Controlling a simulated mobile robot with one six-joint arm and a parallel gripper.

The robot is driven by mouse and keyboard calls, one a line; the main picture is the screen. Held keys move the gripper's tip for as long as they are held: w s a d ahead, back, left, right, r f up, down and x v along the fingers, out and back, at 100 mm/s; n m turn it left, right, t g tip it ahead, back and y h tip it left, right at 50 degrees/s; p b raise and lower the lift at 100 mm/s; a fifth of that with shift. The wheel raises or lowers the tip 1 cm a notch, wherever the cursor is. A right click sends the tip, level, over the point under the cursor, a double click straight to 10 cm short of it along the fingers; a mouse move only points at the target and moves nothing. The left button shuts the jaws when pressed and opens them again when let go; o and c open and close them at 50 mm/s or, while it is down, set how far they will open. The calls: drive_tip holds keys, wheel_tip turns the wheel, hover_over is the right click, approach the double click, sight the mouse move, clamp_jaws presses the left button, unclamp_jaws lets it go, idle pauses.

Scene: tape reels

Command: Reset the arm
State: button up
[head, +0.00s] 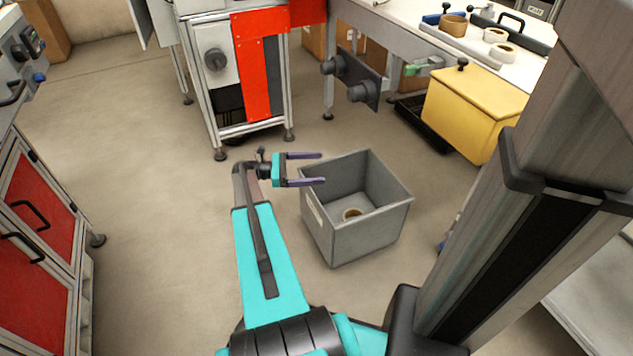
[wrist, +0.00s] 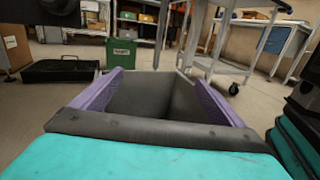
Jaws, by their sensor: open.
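My gripper (head: 322,168) is open and empty. In the head view its two purple fingers point right, over the left rim of a grey open bin (head: 365,238) on the floor. A tan tape reel (head: 352,213) lies inside the bin, apart from my fingers. In the wrist view my gripper (wrist: 160,85) shows its fingers spread to either side, with the grey bin (wrist: 155,100) between and beyond them. The reel cannot be made out there.
A yellow box (head: 470,110) stands at the right by a white-topped table (head: 520,75) with tape reels (head: 495,36) on it. A metal-framed machine with red panels (head: 260,65) is behind. Red cabinets (head: 40,230) stand at the left. Floor left of my arm is clear.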

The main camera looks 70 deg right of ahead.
drive_tip(key=w+a+r+n+t+h+p, duration=0.25)
drive_tip(key=w+a+r+h+p, duration=0.2)
drive_tip(key=w+a+p, duration=0.6)
drive_tip(key=w+a+n+t+p, duration=0.35)
drive_tip(key=w+a+p, duration=0.35)
drive_tip(key=a, duration=0.5)
drive_tip(key=s+a+f+m+t+y+p, duration=0.1)
drive_tip(key=s+a+m+y+p, duration=0.2)
drive_tip(key=a, duration=1.1)
drive_tip(key=s+a+f+m+t+y+p, duration=0.1)
drive_tip(key=s+a+m+y+p, duration=0.3)
drive_tip(key=a, duration=1)
drive_tip(key=s+a+f+m+t+y+p, duration=0.2)
drive_tip(key=a+p, duration=0.5)
drive_tip(key=a, duration=0.8)
drive_tip(key=shift+s+m+t+y, duration=0.6)
drive_tip(key=shift+s+m+y, duration=0.1)
drive_tip(key=shift+s+y, duration=0.4)
